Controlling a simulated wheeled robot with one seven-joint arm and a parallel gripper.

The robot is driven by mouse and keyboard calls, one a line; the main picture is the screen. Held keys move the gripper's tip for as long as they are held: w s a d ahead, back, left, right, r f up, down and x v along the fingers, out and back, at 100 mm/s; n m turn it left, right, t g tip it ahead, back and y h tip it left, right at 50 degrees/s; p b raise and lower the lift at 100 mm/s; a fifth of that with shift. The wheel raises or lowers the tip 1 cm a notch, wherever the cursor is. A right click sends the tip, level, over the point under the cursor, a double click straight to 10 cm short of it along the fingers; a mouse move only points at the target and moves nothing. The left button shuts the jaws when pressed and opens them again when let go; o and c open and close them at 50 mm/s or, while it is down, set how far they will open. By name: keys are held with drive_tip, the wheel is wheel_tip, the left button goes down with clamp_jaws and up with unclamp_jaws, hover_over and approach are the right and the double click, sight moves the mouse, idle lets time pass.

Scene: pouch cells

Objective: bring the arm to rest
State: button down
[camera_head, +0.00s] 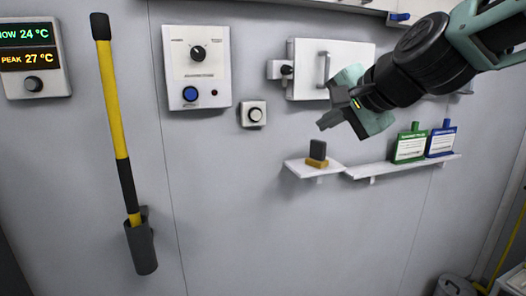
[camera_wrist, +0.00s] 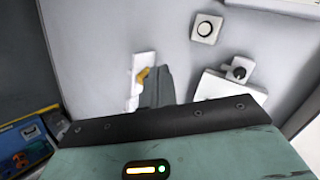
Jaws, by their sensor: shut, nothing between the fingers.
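My gripper (camera_head: 330,120) is raised in front of the wall at the upper right of the head view. Its fingers point down and left, and it is shut and empty. In the wrist view the shut fingers (camera_wrist: 157,82) stick up beyond the green palm. Below the gripper in the head view, a dark block on a yellow base (camera_head: 317,150) stands on a small white shelf (camera_head: 303,171). The gripper is apart from them. In the wrist view the yellow base (camera_wrist: 143,74) shows beside the fingers, and the dark block is not distinguishable.
A second shelf (camera_head: 375,172) holds a green pouch (camera_head: 410,146) and a blue pouch (camera_head: 441,141). A white cabinet door (camera_head: 340,68) with a handle is behind the arm. A control panel (camera_head: 197,68), a round knob box (camera_head: 254,114) and a yellow-handled pole (camera_head: 118,130) are left.

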drive_tip(key=s+a+f+n+g+h+b, duration=0.1)
drive_tip(key=s+a+f+n+g+b, duration=0.15)
drive_tip(key=s+f+n, duration=0.45)
drive_tip(key=s+a+f+n+g+b, duration=0.2)
drive_tip(key=s+f+n+g, duration=0.15)
drive_tip(key=s+f, duration=0.8)
drive_tip(key=s+d+f+n+g+h+b, duration=0.1)
drive_tip(key=s+d+f+n+g, duration=0.1)
drive_tip(key=s+f, duration=0.3)
drive_tip(key=s+d+f+n+g+h+b, duration=0.1)
drive_tip(key=s+d+f+n+h+b, duration=0.1)
drive_tip(key=f, duration=0.6)
drive_tip(key=s+d+n, duration=0.1)
drive_tip(key=s+n, duration=0.1)
drive_tip(key=shift+s+f+g+h, duration=0.15)
drive_tip(key=shift+s+g+h, duration=0.15)
drive_tip(key=shift+s+g, duration=0.1)
